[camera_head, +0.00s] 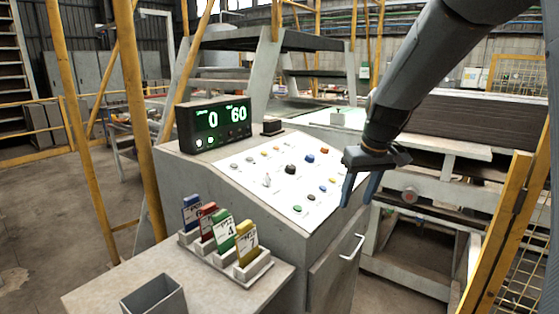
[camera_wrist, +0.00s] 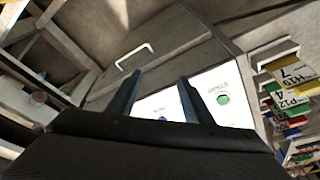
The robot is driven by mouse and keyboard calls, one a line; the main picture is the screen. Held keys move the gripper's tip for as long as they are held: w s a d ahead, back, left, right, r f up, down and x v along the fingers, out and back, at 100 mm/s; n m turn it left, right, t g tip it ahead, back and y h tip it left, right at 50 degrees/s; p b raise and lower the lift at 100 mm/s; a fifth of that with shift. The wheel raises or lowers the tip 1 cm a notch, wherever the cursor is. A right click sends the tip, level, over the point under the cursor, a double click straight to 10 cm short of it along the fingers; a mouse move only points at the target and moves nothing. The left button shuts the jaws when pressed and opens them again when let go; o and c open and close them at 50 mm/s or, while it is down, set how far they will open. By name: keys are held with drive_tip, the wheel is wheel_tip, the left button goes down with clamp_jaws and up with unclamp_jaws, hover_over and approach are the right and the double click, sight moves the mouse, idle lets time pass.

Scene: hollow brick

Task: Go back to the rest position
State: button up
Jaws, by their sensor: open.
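My gripper (camera_head: 360,190) is open and empty. In the head view it hangs in the air in front of the right edge of the control console's white panel (camera_head: 245,170). Its two fingers also show apart in the wrist view (camera_wrist: 158,98), with nothing between them but the panel and the console's front behind. The panel bears several coloured buttons and a black knob (camera_head: 291,169). A green button (camera_wrist: 223,99) shows right of the fingers in the wrist view. I cannot tell whether a fingertip touches the console.
A display box (camera_head: 215,122) reading 0 and 60 stands on the console. A rack (camera_head: 262,267) of coloured tags and a grey bin (camera_head: 154,298) sit at the front left. The console door has a white handle (camera_head: 352,248). A yellow fence (camera_head: 500,235) stands at right.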

drive_tip(key=s+f+m, duration=0.1)
drive_tip(key=s+f, duration=0.2)
drive_tip(key=s, duration=0.4)
drive_tip(key=s+f+m+h, duration=0.1)
drive_tip(key=s+f, duration=0.3)
drive_tip(key=s, duration=0.3)
drive_tip(key=s+f+m, duration=0.1)
drive_tip(key=s+f, duration=0.2)
drive_tip(key=s, duration=0.5)
wheel_tip(320, 180, down, 11)
drive_tip(key=s+a+g+b, duration=0.1)
drive_tip(key=g+b, duration=0.1)
drive_tip(key=b, duration=0.8)
drive_tip(key=shift+f, duration=0.2)
